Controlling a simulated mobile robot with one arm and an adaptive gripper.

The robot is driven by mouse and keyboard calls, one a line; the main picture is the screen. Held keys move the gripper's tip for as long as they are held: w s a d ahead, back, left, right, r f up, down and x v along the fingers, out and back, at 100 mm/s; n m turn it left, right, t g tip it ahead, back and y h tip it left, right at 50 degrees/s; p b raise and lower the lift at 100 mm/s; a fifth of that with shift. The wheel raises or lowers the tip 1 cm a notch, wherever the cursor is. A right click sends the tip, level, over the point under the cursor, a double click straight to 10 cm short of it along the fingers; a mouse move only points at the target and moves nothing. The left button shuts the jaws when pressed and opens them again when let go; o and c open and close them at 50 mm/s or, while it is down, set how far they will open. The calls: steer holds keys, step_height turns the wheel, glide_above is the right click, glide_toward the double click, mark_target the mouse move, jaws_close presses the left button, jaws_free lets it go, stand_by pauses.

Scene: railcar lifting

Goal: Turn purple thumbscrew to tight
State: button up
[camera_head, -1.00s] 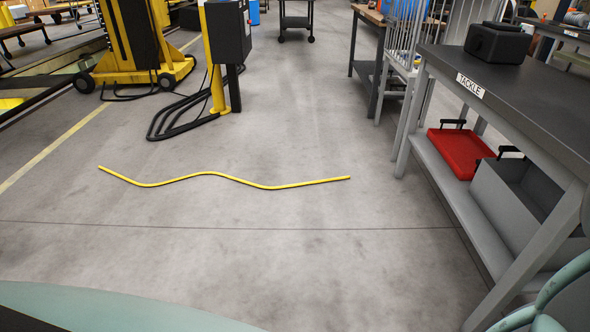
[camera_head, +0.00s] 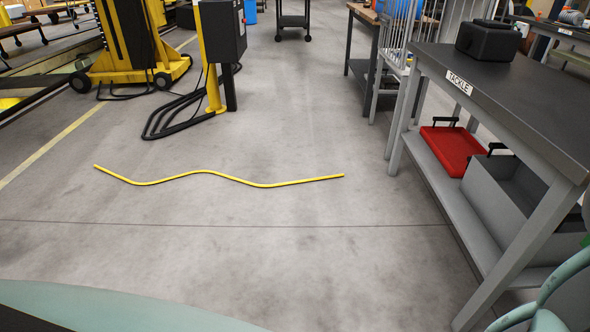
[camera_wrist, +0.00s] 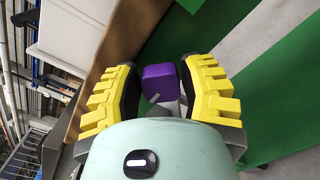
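In the wrist view a purple block-like piece (camera_wrist: 158,83) with a small white mark shows between the two yellow-and-black fingers of my gripper (camera_wrist: 161,75). I take it for the purple thumbscrew, but its shape is only partly clear. The fingers are parted, with the purple piece filling most of the gap. I cannot tell whether the pads touch it or it lies beyond them. Grey parts show just below it. In the head view neither the gripper nor a purple thing shows.
A grey table (camera_head: 505,85) labelled TACKLE stands at right, with a red tray (camera_head: 453,148) and grey bin (camera_head: 505,190) on its shelf. A yellow cable (camera_head: 210,172) lies on open floor. A yellow machine (camera_head: 135,65) stands at far left. Green surfaces (camera_wrist: 270,110) show in the wrist view.

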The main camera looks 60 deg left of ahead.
jaws_close()
steer(key=shift+f, duration=0.1)
